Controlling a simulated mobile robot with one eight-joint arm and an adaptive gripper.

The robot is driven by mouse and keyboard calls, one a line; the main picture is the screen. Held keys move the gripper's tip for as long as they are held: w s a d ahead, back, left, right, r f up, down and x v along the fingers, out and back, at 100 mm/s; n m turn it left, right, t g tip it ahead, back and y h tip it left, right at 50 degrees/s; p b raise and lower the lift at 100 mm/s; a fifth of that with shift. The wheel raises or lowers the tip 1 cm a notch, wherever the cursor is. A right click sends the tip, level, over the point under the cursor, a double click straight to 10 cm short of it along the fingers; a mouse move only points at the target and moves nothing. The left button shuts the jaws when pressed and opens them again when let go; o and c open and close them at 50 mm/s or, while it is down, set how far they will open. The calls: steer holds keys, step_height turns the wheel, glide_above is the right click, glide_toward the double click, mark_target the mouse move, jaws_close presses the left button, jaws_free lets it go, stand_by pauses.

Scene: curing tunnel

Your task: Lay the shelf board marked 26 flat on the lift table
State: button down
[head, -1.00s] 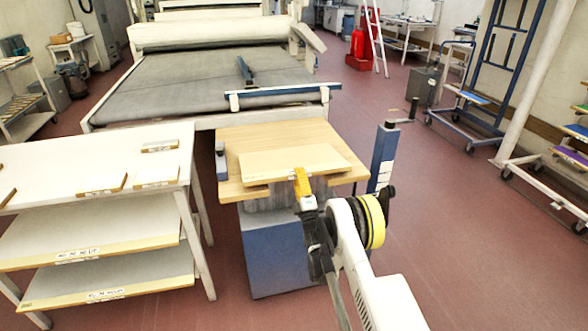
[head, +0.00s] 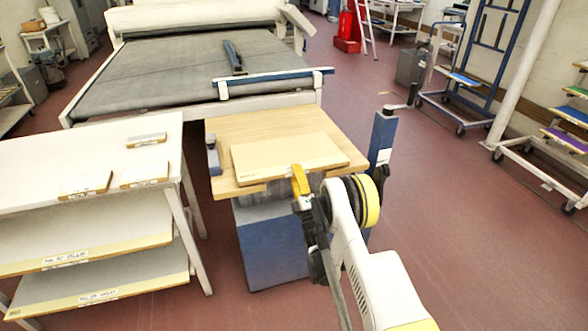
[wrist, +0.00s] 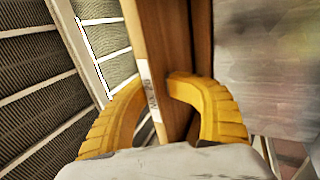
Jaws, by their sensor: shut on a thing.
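A light tan shelf board (head: 285,155) lies level over the wooden top of the lift table (head: 225,130), within its outline near the front edge. In the wrist view the board's edge (wrist: 143,40) carries a white label that seems to read No. 26. My gripper (head: 302,180) is at the board's front edge, yellow fingers closed on it; the fingers also show in the wrist view (wrist: 168,95). I cannot tell whether the board's underside touches the top or is slightly above it. The lift table has a blue body under its top.
A white rack table (head: 60,150) with small boards on top and labelled shelves below stands at left. A conveyor (head: 180,75) with a grey belt lies behind. A blue post (head: 381,138) rises at the lift table's right. Open red floor (head: 480,230) extends to the right.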

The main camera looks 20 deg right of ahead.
steer(key=c, duration=1.2)
jaws_free()
steer(key=shift+o, duration=0.2)
step_height(320, 180, up, 10)
steer(key=shift+r, duration=0.1)
